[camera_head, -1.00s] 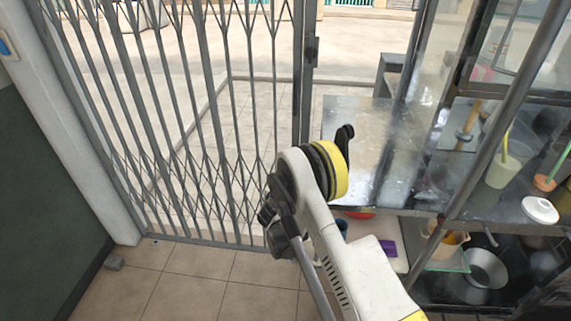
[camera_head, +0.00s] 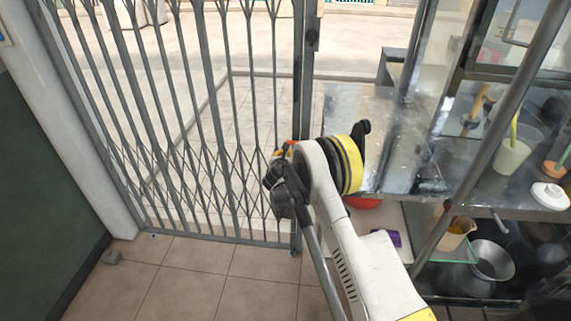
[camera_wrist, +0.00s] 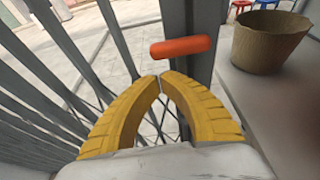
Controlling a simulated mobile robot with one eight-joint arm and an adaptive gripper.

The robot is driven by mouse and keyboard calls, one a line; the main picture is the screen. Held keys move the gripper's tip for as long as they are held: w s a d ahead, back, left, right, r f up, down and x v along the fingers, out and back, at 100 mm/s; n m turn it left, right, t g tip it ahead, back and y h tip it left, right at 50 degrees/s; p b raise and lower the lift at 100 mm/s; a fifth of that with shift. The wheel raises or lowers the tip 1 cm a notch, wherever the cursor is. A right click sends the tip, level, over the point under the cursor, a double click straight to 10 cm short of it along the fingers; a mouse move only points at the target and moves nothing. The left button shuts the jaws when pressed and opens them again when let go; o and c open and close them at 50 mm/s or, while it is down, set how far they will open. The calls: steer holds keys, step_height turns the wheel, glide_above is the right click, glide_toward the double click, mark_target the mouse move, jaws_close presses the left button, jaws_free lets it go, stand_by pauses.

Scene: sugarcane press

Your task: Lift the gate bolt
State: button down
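The gate bolt shows in the wrist view as a short orange-red bar (camera_wrist: 180,47) lying level across the grey gate post. My gripper (camera_wrist: 161,77) has two ribbed yellow fingers, with their tips together just below and slightly left of the bar. Nothing shows between the fingers, and I cannot tell whether they touch the bar. The folding metal gate (camera_head: 180,130) stands across the opening in the head view. There, my gripper is mostly hidden behind my arm's wrist, with a small orange-yellow patch beside it.
A brown tapered pot (camera_wrist: 268,42) stands on a pale surface right of the post in the wrist view. In the head view, a metal counter (camera_head: 360,125) and shelving with cups and a pan (camera_head: 492,260) are on the right.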

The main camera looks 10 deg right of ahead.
steer(key=shift+r, duration=0.45)
step_height(320, 180, up, 11)
steer(key=p, duration=0.4)
steer(key=shift+f, duration=0.2)
step_height(320, 180, down, 4)
steer(key=b, duration=0.3)
steer(key=p+v, duration=0.3)
steer(key=v, duration=0.7)
steer(key=shift+p, duration=0.3)
